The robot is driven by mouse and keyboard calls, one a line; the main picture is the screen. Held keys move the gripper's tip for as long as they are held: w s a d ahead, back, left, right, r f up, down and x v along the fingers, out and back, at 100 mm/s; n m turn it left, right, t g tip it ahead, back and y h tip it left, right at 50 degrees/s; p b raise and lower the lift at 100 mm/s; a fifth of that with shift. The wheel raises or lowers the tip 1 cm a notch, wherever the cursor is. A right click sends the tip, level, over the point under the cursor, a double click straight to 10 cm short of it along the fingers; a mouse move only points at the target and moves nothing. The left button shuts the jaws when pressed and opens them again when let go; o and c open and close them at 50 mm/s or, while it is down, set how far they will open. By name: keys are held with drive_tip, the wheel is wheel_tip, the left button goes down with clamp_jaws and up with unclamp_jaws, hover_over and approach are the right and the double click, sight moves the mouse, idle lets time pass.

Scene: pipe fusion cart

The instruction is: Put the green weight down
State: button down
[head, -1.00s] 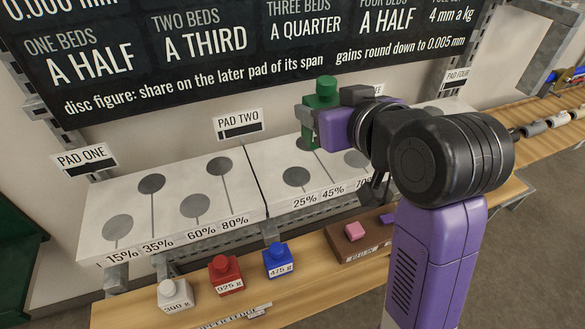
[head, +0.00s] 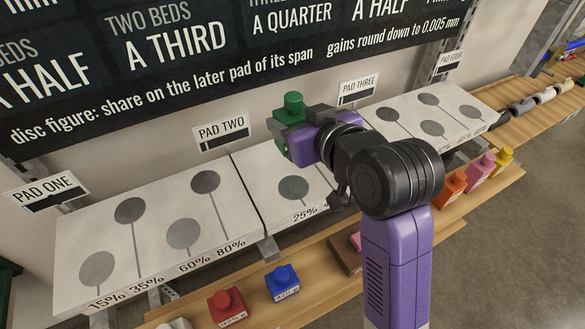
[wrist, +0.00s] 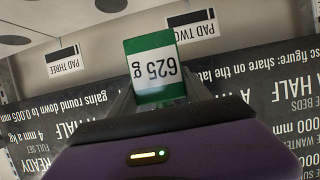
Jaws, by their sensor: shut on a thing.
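The green weight (head: 293,108), a block with a round knob on top, is in my gripper (head: 297,138) over the back of the second pale slab. In the wrist view the weight (wrist: 155,68) shows a white label reading 625 g, upside down, between the gripper's fingers (wrist: 160,98). My gripper is shut on it. The weight looks roughly upright. Whether its underside touches the slab cannot be told. A dark disc marked 25% (head: 293,187) lies in front of it; my arm hides other marks to the right.
The first slab (head: 75,235) has several bare discs. Signs for pad two (head: 222,131) and pad three (head: 358,88) stand behind. A red weight (head: 227,306) and a blue weight (head: 282,282) stand on the wooden shelf in front; orange, pink and yellow weights (head: 502,160) are at right.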

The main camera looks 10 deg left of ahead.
wheel_tip(320, 180, down, 13)
drive_tip(key=shift+f, duration=0.1)
idle(0.4)
drive_tip(key=shift+f, duration=0.15)
drive_tip(key=shift+c, duration=2.4)
unclamp_jaws()
drive_tip(key=shift+f, duration=0.1)
drive_tip(key=shift+r, duration=0.2)
drive_tip(key=v, duration=1.2)
drive_tip(key=shift+b, duration=0.3)
